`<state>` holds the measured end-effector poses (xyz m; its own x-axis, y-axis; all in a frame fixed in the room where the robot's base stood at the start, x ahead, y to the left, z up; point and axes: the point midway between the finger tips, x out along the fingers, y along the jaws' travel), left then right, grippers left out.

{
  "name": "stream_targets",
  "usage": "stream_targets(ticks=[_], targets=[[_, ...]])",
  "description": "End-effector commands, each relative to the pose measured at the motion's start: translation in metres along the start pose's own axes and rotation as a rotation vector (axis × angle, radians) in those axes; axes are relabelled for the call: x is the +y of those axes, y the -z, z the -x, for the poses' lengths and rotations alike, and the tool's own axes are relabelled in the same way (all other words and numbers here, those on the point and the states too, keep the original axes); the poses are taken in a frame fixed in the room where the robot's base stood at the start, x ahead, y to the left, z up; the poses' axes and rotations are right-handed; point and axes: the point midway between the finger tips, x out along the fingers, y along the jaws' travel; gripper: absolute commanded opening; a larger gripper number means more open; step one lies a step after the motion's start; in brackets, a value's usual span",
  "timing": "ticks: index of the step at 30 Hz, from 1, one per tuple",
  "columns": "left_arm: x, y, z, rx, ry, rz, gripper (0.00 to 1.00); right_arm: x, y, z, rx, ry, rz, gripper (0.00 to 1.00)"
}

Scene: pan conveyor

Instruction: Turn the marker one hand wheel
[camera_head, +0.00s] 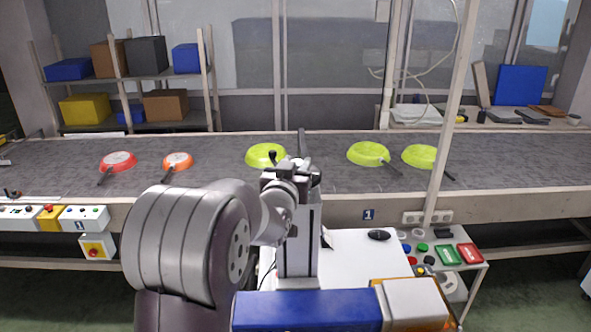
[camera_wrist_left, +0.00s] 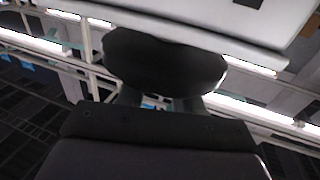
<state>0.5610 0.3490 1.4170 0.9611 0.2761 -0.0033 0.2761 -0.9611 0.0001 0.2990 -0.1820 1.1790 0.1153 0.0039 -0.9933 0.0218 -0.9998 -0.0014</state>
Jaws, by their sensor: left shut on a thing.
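Marker one stands in front of the conveyor in the head view, with a grey upright column (camera_head: 299,240). My left gripper (camera_head: 291,176) is at the top of this column, in front of the conveyor. In the left wrist view a dark round wheel (camera_wrist_left: 165,62) sits right at the fingers of my left gripper (camera_wrist_left: 160,101). The gripper is shut on the hand wheel. In the head view the arm and gripper hide most of the wheel. My right gripper is not in view.
The conveyor (camera_head: 215,185) carries red, orange and several lime-green pans. A blue body with an orange and white end (camera_head: 310,310) lies low in front. A button panel (camera_head: 430,262) stands at right. A number 1 plate (camera_head: 369,214) marks the conveyor edge.

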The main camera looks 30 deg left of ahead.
Motion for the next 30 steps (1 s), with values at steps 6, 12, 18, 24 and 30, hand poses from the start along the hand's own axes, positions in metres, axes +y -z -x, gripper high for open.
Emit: stream_targets(ticks=[6,12,18,24,30], targets=[[0.005,-0.004,0.000,0.000,0.128,0.003,0.05,0.000,-0.003,-0.022,0.000,0.000,0.000,0.61],[0.007,0.003,-0.001,-0.004,0.297,-0.002,0.05,0.000,-0.001,-0.007,0.000,0.000,0.000,0.61],[0.009,0.005,-0.002,-0.005,0.462,-0.003,0.05,0.000,0.002,0.017,0.000,0.000,0.000,0.61],[0.010,0.003,-0.003,-0.004,0.596,-0.003,0.05,0.000,0.004,0.032,0.000,0.000,0.000,0.61],[0.011,0.001,-0.004,-0.001,0.684,-0.003,0.05,0.000,0.005,0.040,0.000,0.000,0.000,0.61]])
